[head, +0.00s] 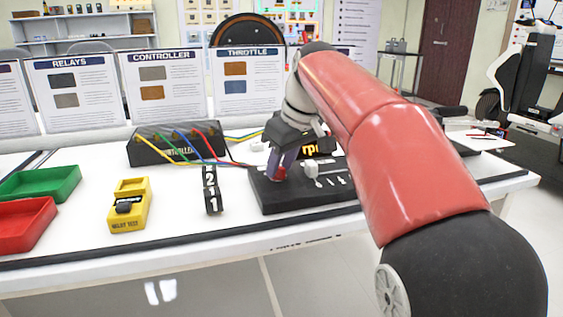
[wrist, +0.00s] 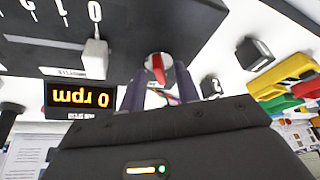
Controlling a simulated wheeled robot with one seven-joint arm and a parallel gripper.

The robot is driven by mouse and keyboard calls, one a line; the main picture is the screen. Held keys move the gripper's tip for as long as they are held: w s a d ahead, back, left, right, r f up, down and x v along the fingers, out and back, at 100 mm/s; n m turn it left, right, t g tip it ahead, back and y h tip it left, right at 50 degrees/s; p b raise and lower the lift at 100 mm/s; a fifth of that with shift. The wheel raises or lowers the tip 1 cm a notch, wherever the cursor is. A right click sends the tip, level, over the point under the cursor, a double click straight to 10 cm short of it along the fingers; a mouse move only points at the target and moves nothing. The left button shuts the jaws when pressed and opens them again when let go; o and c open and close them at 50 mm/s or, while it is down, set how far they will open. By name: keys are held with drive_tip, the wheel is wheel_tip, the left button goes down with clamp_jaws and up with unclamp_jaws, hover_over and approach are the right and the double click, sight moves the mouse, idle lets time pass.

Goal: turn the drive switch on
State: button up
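The drive switch appears to be the red-handled rotary switch (head: 279,174) on the black control panel (head: 265,199). In the wrist view its red handle (wrist: 158,69) sits on a round pale base. My gripper (head: 282,160) reaches down over it. In the wrist view the fingers of my gripper (wrist: 157,82) stand on either side of the handle, with a gap visible around it, so the gripper looks open. The handle's exact contact with the fingers is partly hidden. The rpm display (wrist: 80,97) reads 0, upside down in the wrist view.
A white lever (wrist: 95,58) stands beside the switch on the panel. Left of the panel are a black numbered block (head: 211,190), a yellow relay tester (head: 129,204) and red and green trays (head: 45,184). A controller box (head: 175,146) with coloured wires stands behind.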

clamp_jaws()
drive_tip(key=m, duration=0.2)
drive_tip(key=m+t+h+p, duration=0.1)
drive_tip(key=m, duration=0.1)
drive_tip(key=m+h+p, duration=0.1)
drive_tip(key=shift+s+a+r+m, duration=0.15)
drive_tip(key=shift+a+m, duration=0.1)
drive_tip(key=shift+m, duration=0.15)
drive_tip(key=m+p, duration=0.1)
drive_tip(key=m, duration=0.1)
drive_tip(key=m+h+p, duration=0.1)
drive_tip(key=m, duration=0.1)
drive_tip(key=m+h+p, duration=0.1)
drive_tip(key=m, duration=0.1)
drive_tip(key=shift+a, duration=0.25)
idle(0.4)
unclamp_jaws()
